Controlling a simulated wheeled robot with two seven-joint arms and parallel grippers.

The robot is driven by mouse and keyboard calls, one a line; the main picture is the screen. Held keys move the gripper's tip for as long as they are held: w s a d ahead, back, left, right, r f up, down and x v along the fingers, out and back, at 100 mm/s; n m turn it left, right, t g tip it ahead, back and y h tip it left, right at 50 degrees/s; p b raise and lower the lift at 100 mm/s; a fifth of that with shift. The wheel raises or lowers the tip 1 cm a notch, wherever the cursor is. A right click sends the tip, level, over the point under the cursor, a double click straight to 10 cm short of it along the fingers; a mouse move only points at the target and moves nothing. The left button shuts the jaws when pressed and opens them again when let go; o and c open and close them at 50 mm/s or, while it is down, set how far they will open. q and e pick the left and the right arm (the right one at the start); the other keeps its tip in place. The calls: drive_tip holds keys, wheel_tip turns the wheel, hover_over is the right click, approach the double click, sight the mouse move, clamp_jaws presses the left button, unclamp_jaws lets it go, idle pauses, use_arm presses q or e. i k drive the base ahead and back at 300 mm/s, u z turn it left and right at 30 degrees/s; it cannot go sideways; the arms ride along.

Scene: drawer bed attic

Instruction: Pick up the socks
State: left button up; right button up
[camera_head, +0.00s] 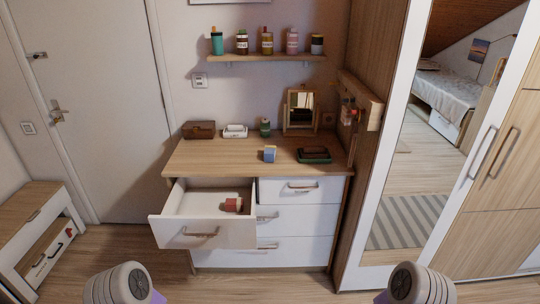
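A small rolled red-and-pale item (233,205), which looks like the socks, lies in the open top-left drawer (190,231) of the white dresser with a wooden top. It rests toward the drawer's right side, and the rest of the drawer looks empty. Only rounded white parts of my two arms show at the bottom edge, one left of centre and one to the right. Neither of my grippers is in view.
A mirrored wardrobe (378,190) stands at right, a low cabinet (22,220) at left. The floor before the dresser looks clear.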

sight(269, 154)
drive_tip(key=z, duration=1.25)
drive_tip(key=i, duration=1.6)
drive_tip(key=u, duration=1.45)
